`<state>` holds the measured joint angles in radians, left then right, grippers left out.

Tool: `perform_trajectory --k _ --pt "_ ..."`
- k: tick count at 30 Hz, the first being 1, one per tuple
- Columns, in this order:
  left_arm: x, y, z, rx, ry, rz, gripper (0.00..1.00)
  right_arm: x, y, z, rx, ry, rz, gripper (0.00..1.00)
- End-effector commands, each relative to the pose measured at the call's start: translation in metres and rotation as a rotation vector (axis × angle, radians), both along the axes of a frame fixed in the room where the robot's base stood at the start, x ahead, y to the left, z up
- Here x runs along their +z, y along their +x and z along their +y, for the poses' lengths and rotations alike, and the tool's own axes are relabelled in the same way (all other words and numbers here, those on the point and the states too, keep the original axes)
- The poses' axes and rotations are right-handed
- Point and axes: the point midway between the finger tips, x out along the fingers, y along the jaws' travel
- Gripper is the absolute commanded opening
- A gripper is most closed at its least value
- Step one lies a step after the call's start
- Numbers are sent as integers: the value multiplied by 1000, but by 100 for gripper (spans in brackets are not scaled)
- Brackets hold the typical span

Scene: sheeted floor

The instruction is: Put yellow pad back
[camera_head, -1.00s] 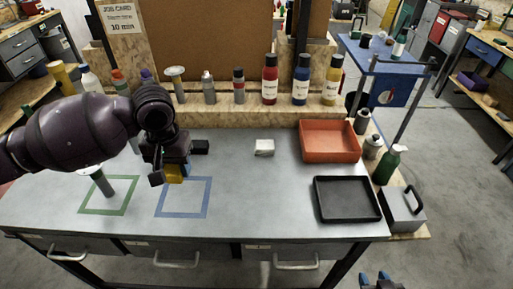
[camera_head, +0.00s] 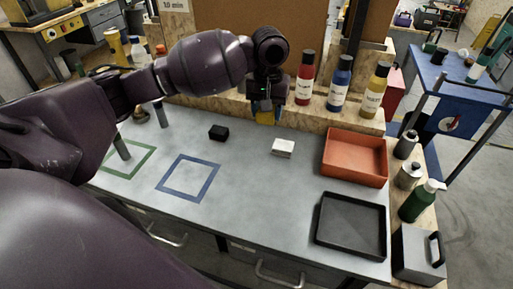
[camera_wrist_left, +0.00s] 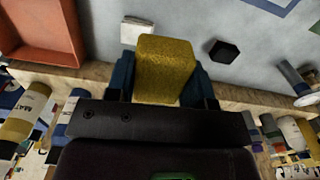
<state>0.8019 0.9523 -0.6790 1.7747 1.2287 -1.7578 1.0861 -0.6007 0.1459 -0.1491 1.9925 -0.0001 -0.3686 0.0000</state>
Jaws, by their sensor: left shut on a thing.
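The yellow pad (camera_head: 264,117) is between the fingers of my left gripper (camera_head: 265,112), which is shut on it. In the left wrist view the pad (camera_wrist_left: 165,68) shows as a rough yellow block between two blue fingertips. In the head view the gripper is over the back of the grey bench, near the wooden ledge; I cannot tell how far above the bench the pad is. A blue square outline (camera_head: 188,178) on the bench is empty. My right gripper is not in view.
A white block (camera_head: 283,148) and a black block (camera_head: 218,132) lie on the bench. An orange tray (camera_head: 355,157) and a black tray (camera_head: 350,226) are at the right. Red (camera_head: 305,78), blue (camera_head: 339,84) and yellow (camera_head: 373,91) bottles stand on the ledge. The bench middle is clear.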

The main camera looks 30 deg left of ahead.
Motion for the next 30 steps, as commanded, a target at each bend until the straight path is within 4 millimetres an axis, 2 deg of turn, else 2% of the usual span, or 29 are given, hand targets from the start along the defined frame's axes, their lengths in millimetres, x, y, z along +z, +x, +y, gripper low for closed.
perform_trajectory --k 1,6,10,13,16,30 --pt "-5 13 18 65 -2 6 22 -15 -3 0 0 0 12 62" --pt "4 41 70 243 0 6 22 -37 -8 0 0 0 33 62" --pt "9 50 94 318 1 4 22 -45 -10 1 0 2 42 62" --pt "6 51 100 340 2 4 22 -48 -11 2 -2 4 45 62" --pt "-9 52 101 343 2 4 22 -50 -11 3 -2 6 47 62" --pt "-110 51 101 340 3 4 22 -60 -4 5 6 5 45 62"
